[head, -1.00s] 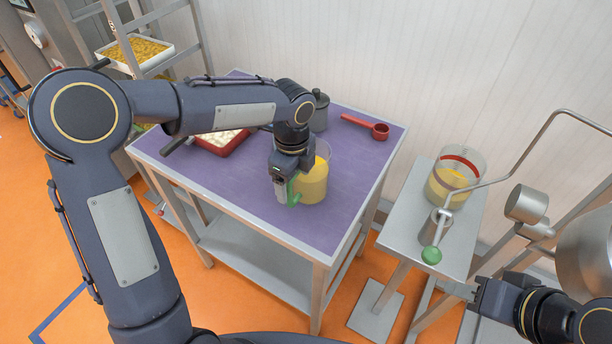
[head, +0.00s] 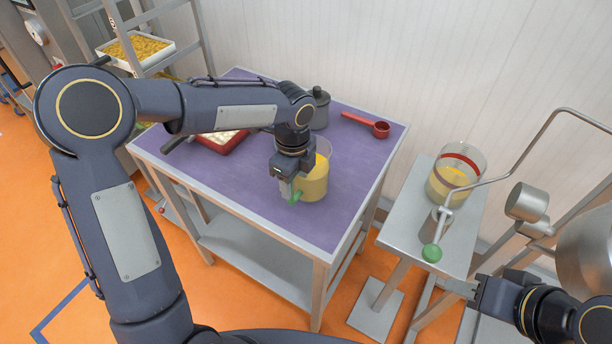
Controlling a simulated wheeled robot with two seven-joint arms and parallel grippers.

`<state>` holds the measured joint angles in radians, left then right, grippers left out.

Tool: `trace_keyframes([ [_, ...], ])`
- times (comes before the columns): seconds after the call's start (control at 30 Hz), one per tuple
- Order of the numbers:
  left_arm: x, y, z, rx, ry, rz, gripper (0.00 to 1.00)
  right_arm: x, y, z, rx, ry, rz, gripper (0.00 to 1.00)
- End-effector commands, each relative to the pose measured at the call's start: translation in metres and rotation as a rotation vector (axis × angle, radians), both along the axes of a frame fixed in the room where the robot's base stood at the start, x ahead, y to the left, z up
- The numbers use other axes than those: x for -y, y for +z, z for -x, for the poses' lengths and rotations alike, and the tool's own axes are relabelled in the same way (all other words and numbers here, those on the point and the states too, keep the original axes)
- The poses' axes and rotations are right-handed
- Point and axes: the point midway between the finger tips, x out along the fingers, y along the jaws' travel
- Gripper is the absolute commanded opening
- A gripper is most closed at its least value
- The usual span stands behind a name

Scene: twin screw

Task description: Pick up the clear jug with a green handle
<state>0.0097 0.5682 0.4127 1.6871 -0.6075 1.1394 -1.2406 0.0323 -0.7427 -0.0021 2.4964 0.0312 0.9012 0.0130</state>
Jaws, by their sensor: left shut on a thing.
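The clear jug (head: 315,180) holds a yellow content and stands upright at or just above the purple table top (head: 225,182); I cannot tell whether it touches. Its green handle (head: 296,197) faces left and toward me. My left gripper (head: 287,190) comes down from above and is shut on the handle. The arm hides part of the jug's upper left side. My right gripper (head: 462,289) is at the lower right, away from the jug; its fingers are too small to tell open from shut.
On the table are a red tray (head: 222,147) with white pieces, a grey lidded pot (head: 320,109) and a red scoop (head: 368,125). A clear container with a red band (head: 456,176) stands on a side stand (head: 405,226), near a lever with a green knob (head: 431,253).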

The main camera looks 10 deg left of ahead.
Motion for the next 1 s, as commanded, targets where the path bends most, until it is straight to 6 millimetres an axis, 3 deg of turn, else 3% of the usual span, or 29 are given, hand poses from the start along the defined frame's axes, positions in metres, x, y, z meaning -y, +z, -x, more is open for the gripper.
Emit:
trace_keyframes([
  [0.27, 0.000, 0.005, -0.001, 0.005, 0.000, 0.001, 0.00, 0.000, 0.000, 0.000, 0.000, 0.000, 0.000, 0.36],
  [0.53, 0.001, 0.036, -0.001, 0.009, -0.002, 0.003, 0.00, 0.000, -0.003, 0.000, 0.000, 0.000, 0.000, 0.36],
  [0.83, 0.004, 0.095, 0.053, 0.011, -0.002, 0.002, 0.00, 0.000, -0.017, 0.000, 0.000, 0.000, 0.000, 0.36],
  [1.0, 0.007, 0.110, 0.094, 0.008, -0.002, 0.001, 0.00, 0.000, -0.027, 0.000, 0.000, 0.000, 0.000, 0.36],
])
